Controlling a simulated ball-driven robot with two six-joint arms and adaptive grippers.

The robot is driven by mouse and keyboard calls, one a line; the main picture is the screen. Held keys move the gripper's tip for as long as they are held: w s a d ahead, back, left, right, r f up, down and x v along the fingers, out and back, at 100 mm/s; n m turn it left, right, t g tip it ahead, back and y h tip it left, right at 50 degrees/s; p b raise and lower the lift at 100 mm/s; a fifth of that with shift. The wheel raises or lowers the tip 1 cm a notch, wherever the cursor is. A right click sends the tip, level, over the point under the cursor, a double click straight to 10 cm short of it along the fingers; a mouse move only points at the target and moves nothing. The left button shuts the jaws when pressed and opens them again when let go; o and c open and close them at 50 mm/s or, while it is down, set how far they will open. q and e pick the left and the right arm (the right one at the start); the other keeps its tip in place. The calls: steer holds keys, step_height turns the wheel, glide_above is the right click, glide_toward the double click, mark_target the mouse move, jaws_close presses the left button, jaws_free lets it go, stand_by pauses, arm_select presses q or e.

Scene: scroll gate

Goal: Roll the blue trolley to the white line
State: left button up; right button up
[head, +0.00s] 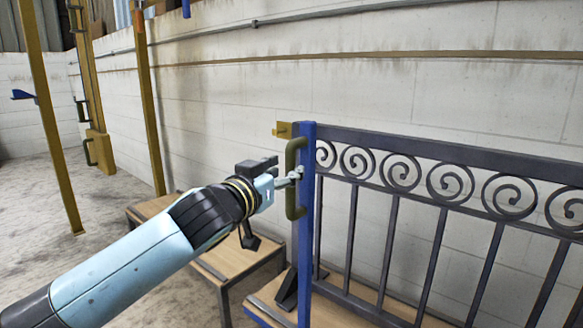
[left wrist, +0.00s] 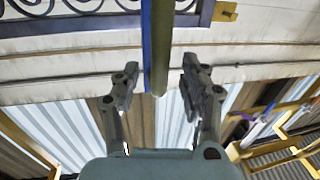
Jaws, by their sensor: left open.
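The blue trolley shows as a blue upright post (head: 306,215) with an olive-green handle (head: 290,205), above a wooden deck with a blue edge (head: 268,312). A dark scroll-work gate panel (head: 400,175) stands to the right of the post. My left gripper (head: 292,178) is at the handle. In the left wrist view, the open fingers (left wrist: 160,80) are on either side of the handle (left wrist: 161,45), with gaps visible on both sides. The blue post also shows there (left wrist: 147,40). I see no white line and no right gripper.
A low wooden platform (head: 235,255) stands left of the trolley, partly behind my arm. Yellow posts (head: 150,110) stand farther left. A pale block wall (head: 230,110) runs behind. Bare concrete floor (head: 40,200) lies at the left.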

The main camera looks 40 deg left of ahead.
mark_target(288, 170)
arm_select(q)
steer(key=shift+w+a, duration=0.2)
steer(key=shift+w, duration=1.35)
steer(key=shift+c, duration=1.6)
jaws_close()
arm_select(e)
steer(key=shift+s+a, duration=0.3)
steer(key=shift+s, duration=0.25)
arm_select(q)
steer(key=shift+w+f, duration=0.15)
steer(key=shift+f, duration=0.05)
arm_select(e)
steer(key=shift+d, duration=0.2)
